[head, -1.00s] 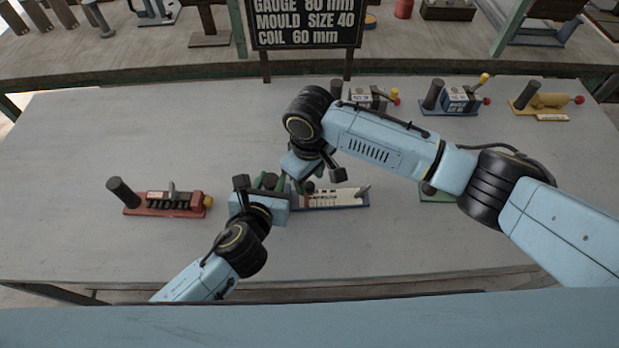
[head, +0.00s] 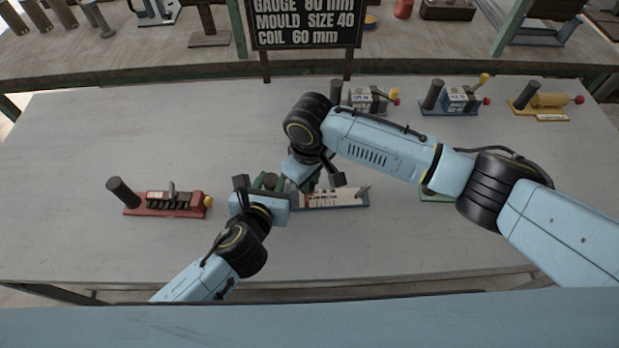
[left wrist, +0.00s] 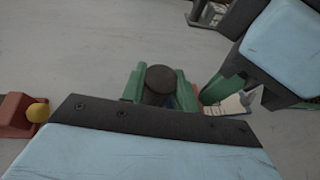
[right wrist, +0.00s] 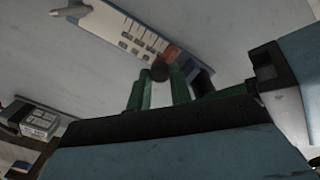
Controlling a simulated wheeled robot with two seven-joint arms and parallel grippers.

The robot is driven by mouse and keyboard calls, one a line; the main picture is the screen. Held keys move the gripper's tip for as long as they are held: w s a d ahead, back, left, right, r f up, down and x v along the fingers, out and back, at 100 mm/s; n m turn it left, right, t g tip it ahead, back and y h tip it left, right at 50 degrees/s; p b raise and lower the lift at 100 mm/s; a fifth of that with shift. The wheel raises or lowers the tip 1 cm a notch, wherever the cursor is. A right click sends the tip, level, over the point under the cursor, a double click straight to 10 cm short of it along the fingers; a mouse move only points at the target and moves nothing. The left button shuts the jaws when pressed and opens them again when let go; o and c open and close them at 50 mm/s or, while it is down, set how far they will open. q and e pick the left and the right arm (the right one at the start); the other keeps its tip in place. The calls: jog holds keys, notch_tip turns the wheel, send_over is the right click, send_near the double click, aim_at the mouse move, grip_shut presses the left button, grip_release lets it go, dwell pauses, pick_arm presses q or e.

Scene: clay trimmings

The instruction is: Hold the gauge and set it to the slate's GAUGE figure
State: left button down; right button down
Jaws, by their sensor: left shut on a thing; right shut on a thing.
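The gauge (head: 340,198) lies flat on the table, a blue base with a white marked scale and a grey pin at its right end. My left gripper (head: 268,183) is shut on the dark upright post (left wrist: 162,82) at its left end. My right gripper (head: 309,184) is shut on the dark slider knob (right wrist: 160,72), beside a red-orange part (right wrist: 170,53); the fingers partly hide both. The scale figures are too small to read. The slate (head: 306,22) stands behind; its top GAUGE line is cut by the frame edge and seems to read 80 mm.
A red device (head: 165,205) with a yellow knob lies left. A green-based one (head: 436,197) is partly behind my right arm. Grey (head: 366,99), blue (head: 455,100) and yellow (head: 548,102) devices stand at the back right. The table's left back is clear.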

jog(key=d, duration=0.5)
jog(key=shift+w+d, duration=0.1)
jog(key=c, duration=1.3)
grip_release()
jog(key=shift+o, duration=0.2)
jog(key=shift+r, duration=0.15)
notch_tip(320, 180, up, 12)
